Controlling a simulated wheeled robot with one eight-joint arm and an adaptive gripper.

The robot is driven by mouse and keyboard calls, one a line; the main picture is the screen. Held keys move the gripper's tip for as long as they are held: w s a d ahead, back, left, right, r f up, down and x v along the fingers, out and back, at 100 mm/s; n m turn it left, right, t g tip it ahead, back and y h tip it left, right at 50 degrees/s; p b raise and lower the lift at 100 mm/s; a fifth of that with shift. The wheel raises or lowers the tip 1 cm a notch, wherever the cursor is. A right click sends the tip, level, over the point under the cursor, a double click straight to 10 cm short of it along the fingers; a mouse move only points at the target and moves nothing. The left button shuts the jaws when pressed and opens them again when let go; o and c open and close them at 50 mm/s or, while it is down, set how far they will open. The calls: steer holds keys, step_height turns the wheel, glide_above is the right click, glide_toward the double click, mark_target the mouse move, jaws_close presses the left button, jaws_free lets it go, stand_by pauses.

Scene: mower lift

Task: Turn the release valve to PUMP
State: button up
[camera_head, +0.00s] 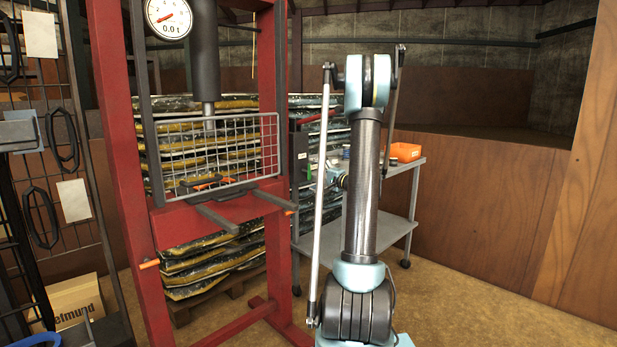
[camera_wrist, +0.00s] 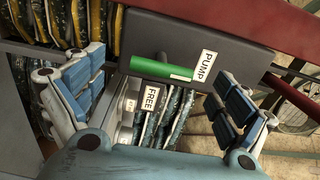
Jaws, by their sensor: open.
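The green release valve handle (camera_wrist: 162,69) lies across a dark grey box (camera_wrist: 190,40) in the wrist view. A white PUMP label (camera_wrist: 204,66) is just right of the handle's right end. A white FREE label (camera_wrist: 151,101) is below the handle. I cannot tell which label the valve is set to. My gripper (camera_wrist: 160,82) is open, with blue-padded fingers left and right of the handle and apart from it. In the head view, the grey valve box (camera_head: 300,150) is on the press's right side; my arm hides most of my gripper there.
The red press frame (camera_head: 118,130) stands left of my arm, with a gauge (camera_head: 168,17) and wire guard (camera_head: 215,155). A grey cart (camera_head: 400,195) carrying an orange bin (camera_head: 403,152) stands behind my arm. Stacked sacks (camera_head: 200,265) are behind the press. Floor at right is clear.

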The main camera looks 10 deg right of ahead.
steer(key=v, duration=0.8)
steer(key=shift+s+d, duration=0.2)
steer(key=shift+s, duration=0.05)
steer(key=shift+f, duration=0.1)
